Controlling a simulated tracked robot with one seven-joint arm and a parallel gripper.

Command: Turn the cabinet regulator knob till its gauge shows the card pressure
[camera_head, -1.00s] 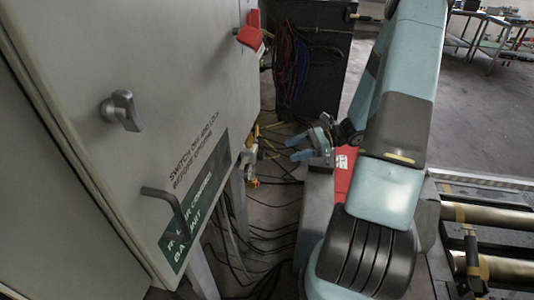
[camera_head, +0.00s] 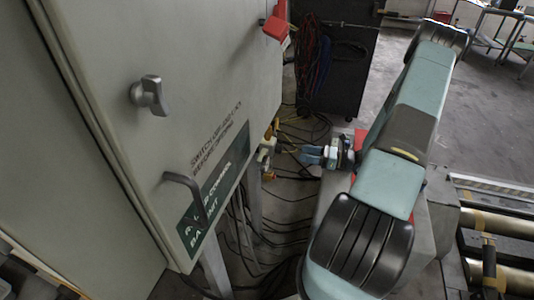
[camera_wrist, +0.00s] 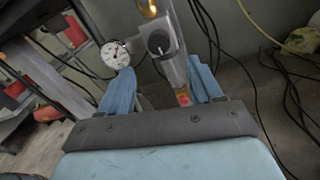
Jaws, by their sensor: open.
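In the wrist view the regulator knob (camera_wrist: 158,42), dark-centred with a pale pointer mark, sits on a grey block just beyond my fingertips. The round white gauge (camera_wrist: 115,54) is to its left; its needle reading is too small to tell. My gripper (camera_wrist: 160,78) is open, its two blue fingers apart with nothing held. In the head view my gripper (camera_head: 304,154) points left at the small regulator fitting (camera_head: 266,152) on the grey cabinet's (camera_head: 215,60) right side, with a gap between them. I cannot make out a pressure card.
The cabinet front has a grey knob (camera_head: 150,94) and a bar handle (camera_head: 186,196). A red piece (camera_head: 275,28) with a tag hangs at its upper edge. Loose cables (camera_head: 280,215) lie on the floor below. Brass-coloured rollers (camera_head: 505,222) are at right.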

